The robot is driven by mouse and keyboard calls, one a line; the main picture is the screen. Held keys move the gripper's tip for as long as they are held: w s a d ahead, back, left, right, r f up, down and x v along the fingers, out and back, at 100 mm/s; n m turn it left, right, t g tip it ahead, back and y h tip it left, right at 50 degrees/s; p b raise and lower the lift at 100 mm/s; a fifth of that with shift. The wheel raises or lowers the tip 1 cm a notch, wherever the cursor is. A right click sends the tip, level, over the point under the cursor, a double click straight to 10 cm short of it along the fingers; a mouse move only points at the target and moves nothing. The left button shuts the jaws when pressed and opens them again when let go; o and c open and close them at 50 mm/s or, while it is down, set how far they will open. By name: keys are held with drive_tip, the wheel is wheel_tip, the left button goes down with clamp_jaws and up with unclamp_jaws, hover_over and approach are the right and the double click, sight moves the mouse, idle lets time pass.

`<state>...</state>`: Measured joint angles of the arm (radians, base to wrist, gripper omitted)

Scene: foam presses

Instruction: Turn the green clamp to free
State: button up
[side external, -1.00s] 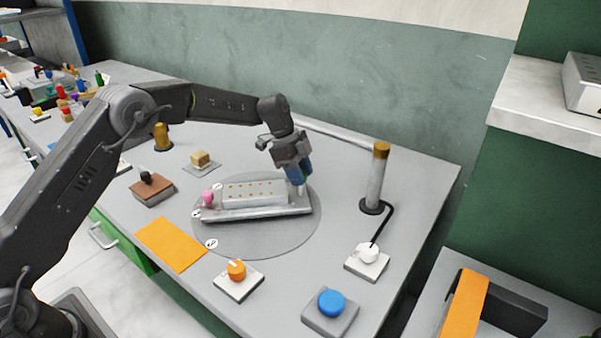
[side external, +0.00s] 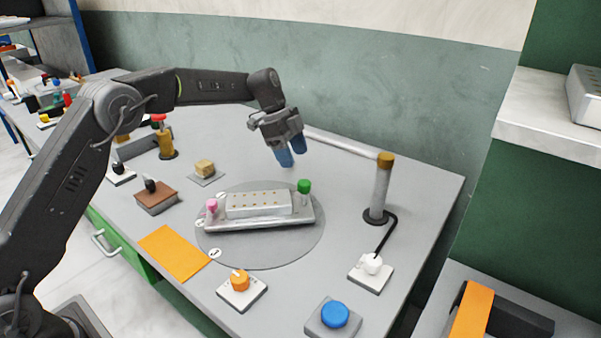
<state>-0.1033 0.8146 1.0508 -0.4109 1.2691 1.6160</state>
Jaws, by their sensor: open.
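The green clamp (side external: 304,186) is a small green knob at the right end of the metal fixture (side external: 262,221), which sits on a round grey plate (side external: 270,257). A pink clamp (side external: 212,205) stands at the fixture's left end. A pale block (side external: 258,204) with several small dots lies between the two clamps. My gripper (side external: 291,156) is open, with blue fingers, and hangs above and behind the green clamp, apart from it. Nothing shows between the fingers. Which setting the green clamp is at cannot be told.
A post with a brass top (side external: 380,188) stands to the right. A white knob (side external: 371,264), an orange knob (side external: 240,281) and a blue button (side external: 335,315) line the front. An orange mat (side external: 173,253), a brown block (side external: 156,196) and a small tan block (side external: 205,168) lie left.

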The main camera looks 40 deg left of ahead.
drive_tip(key=shift+v, duration=2.7)
drive_tip(key=s+d+r+n+t+y, duration=0.1)
drive_tip(key=s+r+n, duration=0.35)
drive_tip(key=s, duration=0.55)
drive_tip(key=s+d+r+n+t+y, duration=0.15)
drive_tip(key=s+r+n, duration=0.3)
drive_tip(key=s, duration=0.45)
drive_tip(key=s+f+n+t+y, duration=0.1)
drive_tip(key=s+f+n, duration=0.2)
drive_tip(key=s, duration=0.6)
drive_tip(key=s+f+n+t+y, duration=0.1)
drive_tip(key=s+f+n, duration=0.2)
drive_tip(key=s, duration=0.7)
drive_tip(key=shift+a+n, duration=0.3)
drive_tip(key=shift+n, duration=0.2)
